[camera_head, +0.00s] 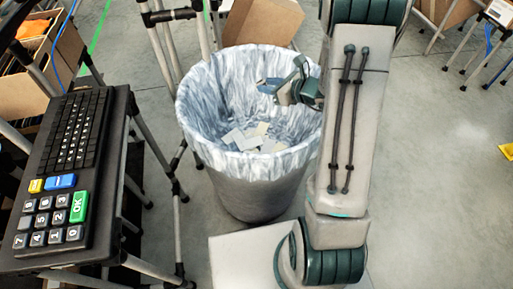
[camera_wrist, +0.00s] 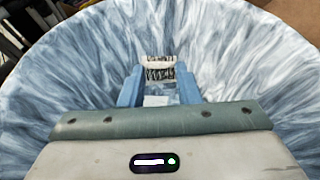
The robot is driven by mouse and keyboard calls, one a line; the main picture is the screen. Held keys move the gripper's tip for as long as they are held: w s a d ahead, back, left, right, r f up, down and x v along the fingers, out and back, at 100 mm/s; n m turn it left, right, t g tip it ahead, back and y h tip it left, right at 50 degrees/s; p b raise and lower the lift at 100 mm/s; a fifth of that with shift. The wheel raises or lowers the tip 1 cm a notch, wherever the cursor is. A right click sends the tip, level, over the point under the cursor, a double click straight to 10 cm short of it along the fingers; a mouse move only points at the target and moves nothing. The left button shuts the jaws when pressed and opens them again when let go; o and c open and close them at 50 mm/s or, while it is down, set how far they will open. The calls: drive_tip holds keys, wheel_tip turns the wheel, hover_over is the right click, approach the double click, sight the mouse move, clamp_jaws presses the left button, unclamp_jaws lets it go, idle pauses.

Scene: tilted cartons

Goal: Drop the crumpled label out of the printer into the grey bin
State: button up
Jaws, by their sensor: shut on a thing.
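The grey bin (camera_head: 262,205) stands on the floor with a crinkled pale bag liner. My gripper (camera_head: 270,86) is over the bin's mouth, inside the rim as seen in the head view. In the wrist view, my gripper's blue fingers (camera_wrist: 160,88) are shut on the crumpled label (camera_wrist: 160,70), a small white piece with dark bar marks. The liner of the bin (camera_wrist: 65,70) surrounds it in that view. In the head view I cannot make out the label clearly at the fingertips. The printer is not in view.
Several pale scraps (camera_head: 256,138) lie inside the bin. A black keypad (camera_head: 68,170) with coloured keys sits on a stand at left. Open cartons (camera_head: 262,22) stand behind the bin and at upper left.

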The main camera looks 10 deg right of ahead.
drive_tip(key=shift+f, duration=0.8)
drive_tip(key=o, duration=1)
drive_tip(key=p+v, duration=0.1)
drive_tip(key=v, duration=1.3)
